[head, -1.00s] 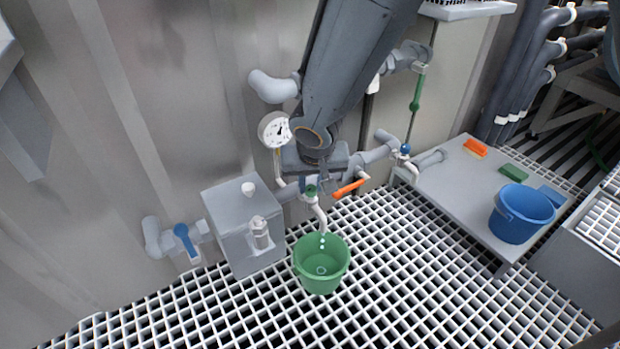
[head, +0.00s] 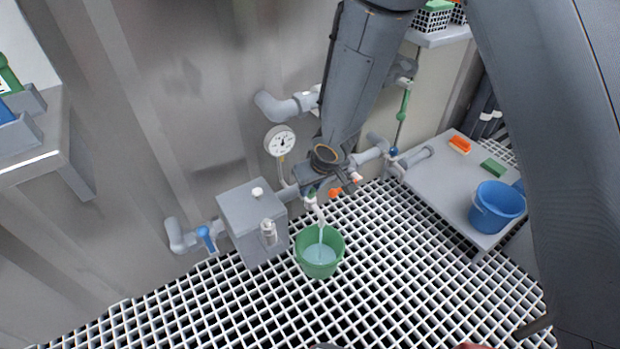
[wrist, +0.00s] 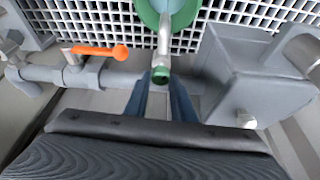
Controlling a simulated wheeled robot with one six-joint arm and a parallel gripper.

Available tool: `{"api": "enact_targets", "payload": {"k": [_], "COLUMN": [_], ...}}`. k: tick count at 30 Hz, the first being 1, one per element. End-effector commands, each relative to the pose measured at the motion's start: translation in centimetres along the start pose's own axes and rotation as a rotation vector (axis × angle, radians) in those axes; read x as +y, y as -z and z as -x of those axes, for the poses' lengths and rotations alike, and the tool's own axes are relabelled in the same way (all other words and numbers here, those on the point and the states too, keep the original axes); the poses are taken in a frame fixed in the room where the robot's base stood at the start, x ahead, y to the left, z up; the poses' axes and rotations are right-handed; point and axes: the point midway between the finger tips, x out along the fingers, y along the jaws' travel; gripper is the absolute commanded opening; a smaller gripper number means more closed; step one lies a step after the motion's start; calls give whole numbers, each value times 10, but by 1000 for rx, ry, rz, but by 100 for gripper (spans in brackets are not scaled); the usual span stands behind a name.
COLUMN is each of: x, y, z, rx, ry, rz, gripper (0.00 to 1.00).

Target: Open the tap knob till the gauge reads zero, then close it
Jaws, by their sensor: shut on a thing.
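The tap has a small green knob (head: 311,194) and a pale spout (head: 319,213); the knob also shows in the wrist view (wrist: 160,75). My gripper (head: 312,190) is shut on the knob, its two blue fingers (wrist: 160,88) on either side of it. A thin stream of water falls from the spout into a green bucket (head: 302,262), which holds pale water. The round white gauge (head: 280,141) is on the wall side, up and left of the tap. Its dark needle is too small to read exactly.
A grey box (head: 243,215) stands just left of the tap, with a blue-handled valve (head: 206,238) beyond it. An orange lever (wrist: 98,51) is on the pipe beside the tap. A blue bucket (head: 496,208) stands on the right-hand bench (head: 437,183). White grating covers the floor.

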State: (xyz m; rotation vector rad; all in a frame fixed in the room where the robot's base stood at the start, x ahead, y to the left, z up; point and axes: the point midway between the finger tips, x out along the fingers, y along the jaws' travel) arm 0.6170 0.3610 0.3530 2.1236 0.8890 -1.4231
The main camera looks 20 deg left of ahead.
Motion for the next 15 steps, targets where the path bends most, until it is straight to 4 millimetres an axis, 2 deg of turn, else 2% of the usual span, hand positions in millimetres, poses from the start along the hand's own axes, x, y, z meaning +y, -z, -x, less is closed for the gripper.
{"api": "enact_targets", "payload": {"k": [1,15], "x": [-1,1], "y": [3,5], "z": [6,6], "rx": [3,9], "ry": [7,63], "rz": [13,153], "gripper": [1,1]}}
